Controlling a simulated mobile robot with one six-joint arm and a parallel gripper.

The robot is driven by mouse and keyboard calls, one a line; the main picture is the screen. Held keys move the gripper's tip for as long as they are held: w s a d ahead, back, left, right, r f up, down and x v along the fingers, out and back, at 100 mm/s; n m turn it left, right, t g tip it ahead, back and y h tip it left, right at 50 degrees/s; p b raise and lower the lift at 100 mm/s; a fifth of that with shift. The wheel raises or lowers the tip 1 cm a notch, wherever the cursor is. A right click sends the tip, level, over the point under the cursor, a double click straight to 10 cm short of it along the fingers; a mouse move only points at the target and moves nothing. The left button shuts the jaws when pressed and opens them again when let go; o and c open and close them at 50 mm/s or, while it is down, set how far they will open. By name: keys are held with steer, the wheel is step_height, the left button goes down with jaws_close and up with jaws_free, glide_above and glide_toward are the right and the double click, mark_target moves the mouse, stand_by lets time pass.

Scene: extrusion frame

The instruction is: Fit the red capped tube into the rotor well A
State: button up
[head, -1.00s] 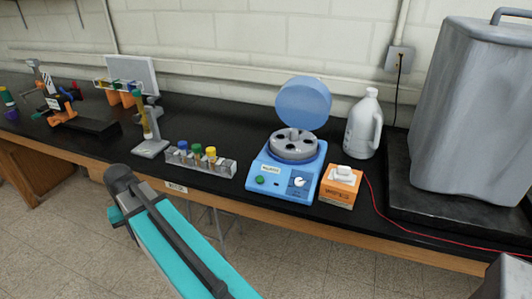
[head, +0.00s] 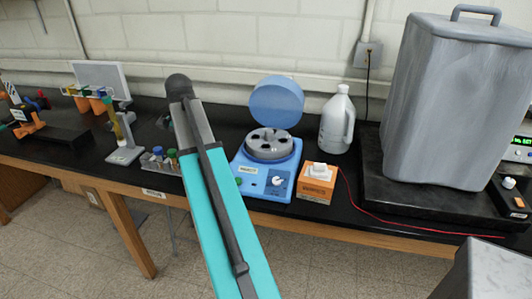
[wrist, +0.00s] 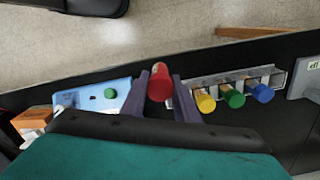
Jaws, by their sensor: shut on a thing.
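My gripper (wrist: 158,98) is shut on the red capped tube (wrist: 159,80) in the wrist view, with a dark finger on each side and the red cap toward the camera. In the head view my arm hides both gripper and tube. The blue centrifuge (head: 249,181) stands on the bench with its round lid (head: 277,102) raised. Its grey rotor (head: 268,145) shows several dark wells; I cannot read which is A. In the wrist view part of the centrifuge (wrist: 88,99) lies left of the gripper, with the rotor out of sight.
A clear rack (wrist: 278,78) with yellow, green and blue capped tubes lies right of the gripper in the wrist view. An orange box (head: 313,189) sits right of the centrifuge, a white jug (head: 337,122) behind it. A large grey container (head: 440,105) stands further right.

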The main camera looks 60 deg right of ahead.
steer(key=s+d+r+m, duration=0.5)
steer(key=s+d+r, duration=0.1)
steer(key=d+r, duration=0.1)
steer(key=shift+s+d, duration=0.3)
steer(key=shift+d, duration=0.3)
steer(key=p, duration=0.5)
glide_toward(269, 139)
steer(key=shift+s+a+f, duration=0.1)
steer(key=shift+a+f, duration=0.25)
steer(key=shift+a, duration=0.45)
steer(key=shift+a+f, duration=0.4)
steer(key=shift+a, duration=0.45)
steer(key=shift+s+a+f, duration=0.1)
steer(key=shift+a+f, duration=0.25)
steer(key=shift+a, duration=0.45)
steer(key=shift+s+d+f+p, duration=0.15)
steer(key=shift+d+f+p, duration=0.1)
steer(key=shift+f+p, duration=0.3)
steer(key=shift+s+d+f+p, duration=0.15)
steer(key=shift+d+f+p, duration=0.1)
steer(key=shift+f+p, duration=0.35)
steer(key=shift+f, duration=0.65)
